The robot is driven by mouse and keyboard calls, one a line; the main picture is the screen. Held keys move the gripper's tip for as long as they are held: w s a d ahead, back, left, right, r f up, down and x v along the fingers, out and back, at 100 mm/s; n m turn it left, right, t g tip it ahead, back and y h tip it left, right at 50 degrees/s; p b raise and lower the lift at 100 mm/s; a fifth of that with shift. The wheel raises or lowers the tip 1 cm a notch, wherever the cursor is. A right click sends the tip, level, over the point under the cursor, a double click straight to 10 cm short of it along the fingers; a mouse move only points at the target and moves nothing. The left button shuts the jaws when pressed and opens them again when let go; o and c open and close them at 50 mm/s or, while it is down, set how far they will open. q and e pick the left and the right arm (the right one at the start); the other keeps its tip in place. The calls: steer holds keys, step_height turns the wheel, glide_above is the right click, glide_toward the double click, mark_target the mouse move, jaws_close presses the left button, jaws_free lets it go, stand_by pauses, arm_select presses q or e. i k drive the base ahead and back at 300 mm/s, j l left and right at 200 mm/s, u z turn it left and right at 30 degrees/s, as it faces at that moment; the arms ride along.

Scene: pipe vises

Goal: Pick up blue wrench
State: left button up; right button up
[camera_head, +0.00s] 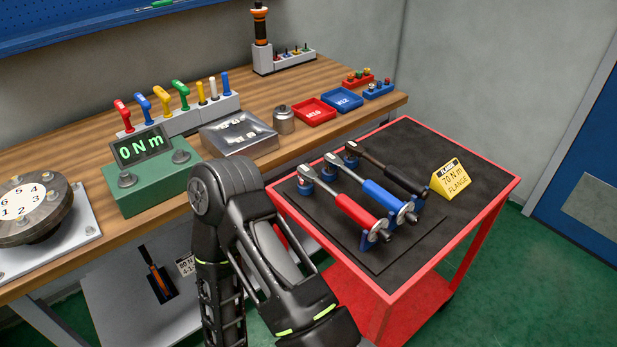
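The blue wrench (383,194) has a blue grip and a metal shaft. It lies in the middle of three similar wrenches on the cart's dark top, resting on blue supports. Its head points to the back left and its grip end to the front right. A red wrench (358,212) lies in front of it and a black wrench (398,180) behind it. One of my black arms is folded up at the lower middle, left of the cart and apart from the wrenches. I cannot see fingertips of either gripper.
The red cart (467,223) carries a yellow sign (451,180) reading 70 N m FLANGE right of the wrenches. The wooden bench (90,165) behind holds a green torque tester (150,175), a grey tray (238,134), and red (314,112) and blue (342,100) trays. Green floor is open at right.

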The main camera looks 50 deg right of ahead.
mark_target(333, 162)
steer(key=z, duration=2.3)
